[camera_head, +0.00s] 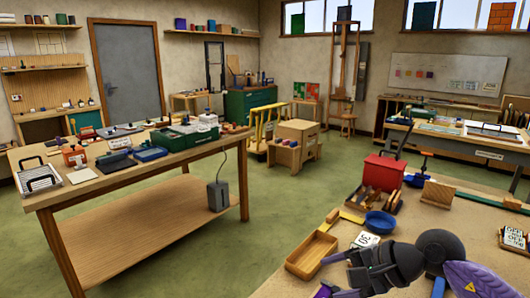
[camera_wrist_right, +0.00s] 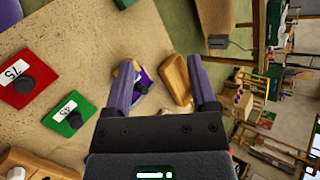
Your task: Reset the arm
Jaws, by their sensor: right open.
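My right gripper (camera_wrist_right: 170,68) is open, its two purple fingers apart with nothing held between them. In the head view my right arm comes in at the bottom right, over the near bench, and its fingertips are partly cut off by the lower edge. In the wrist view a wooden tray (camera_wrist_right: 177,80) lies beyond and between the fingers, clear of them. It also shows in the head view (camera_head: 311,256) at the bench's left edge. My left gripper is in neither view.
In the wrist view, a red plate (camera_wrist_right: 28,85) marked 75 and a green plate (camera_wrist_right: 70,118) marked 45 carry dark knobs. A blue bowl (camera_head: 380,222) and a red box (camera_head: 383,171) stand on the near bench. Green floor (camera_head: 290,195) lies open left of it.

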